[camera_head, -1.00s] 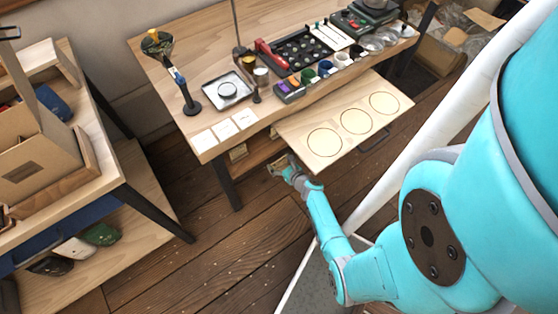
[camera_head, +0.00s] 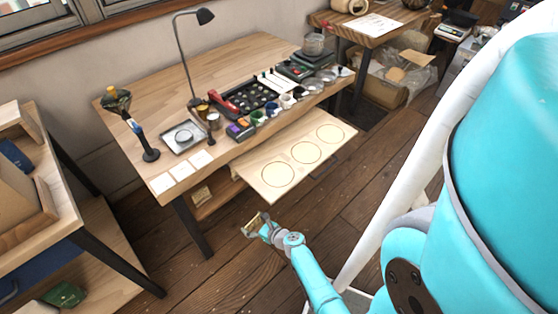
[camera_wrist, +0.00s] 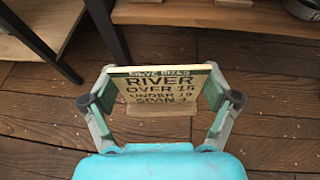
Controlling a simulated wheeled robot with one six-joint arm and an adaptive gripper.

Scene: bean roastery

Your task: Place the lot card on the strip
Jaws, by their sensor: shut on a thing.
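My gripper (camera_wrist: 160,100) is shut on the lot card (camera_wrist: 158,92), a tan card with dark green edges. Its printed text includes "RIVER", "OVER 15" and "UNDER 19" in the wrist view. In the head view my gripper (camera_head: 256,226) holds the card (camera_head: 252,222) over the floor, apart from the bench, near the front-left corner of the pull-out board.
The wooden bench (camera_head: 170,80) carries a lamp (camera_head: 183,60), a square tray (camera_head: 184,138), a dark tray with several cups and a scale. The pull-out board (camera_head: 320,158) has three circles. A shelf unit (camera_head: 50,225) stands at left. The floor (camera_head: 215,270) in front is clear.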

